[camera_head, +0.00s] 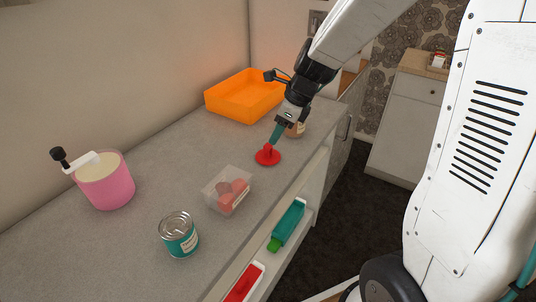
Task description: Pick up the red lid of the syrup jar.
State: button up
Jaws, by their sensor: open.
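The red lid (264,157) lies flat on the grey counter, its small knob upward. My gripper (273,143) reaches down from the upper right, with its teal fingertips right at the lid's knob. It is open; whether the fingers touch the knob cannot be told from this view. A brownish jar with a pale label (296,129), perhaps the syrup jar, stands just behind and right of my gripper and is partly hidden by it.
An orange tray (228,109) stands behind the lid. A clear box of red items (216,199), a teal can (178,238) and a pink pot with a crank (105,190) stand nearer. The counter's right edge is close; open shelves are below it.

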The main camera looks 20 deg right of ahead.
aim_at(268, 145)
jog(key=x, duration=0.7)
jog(key=shift+w+a+f, duration=0.2)
jog(key=shift+f, duration=0.05)
jog(key=c, duration=1.1)
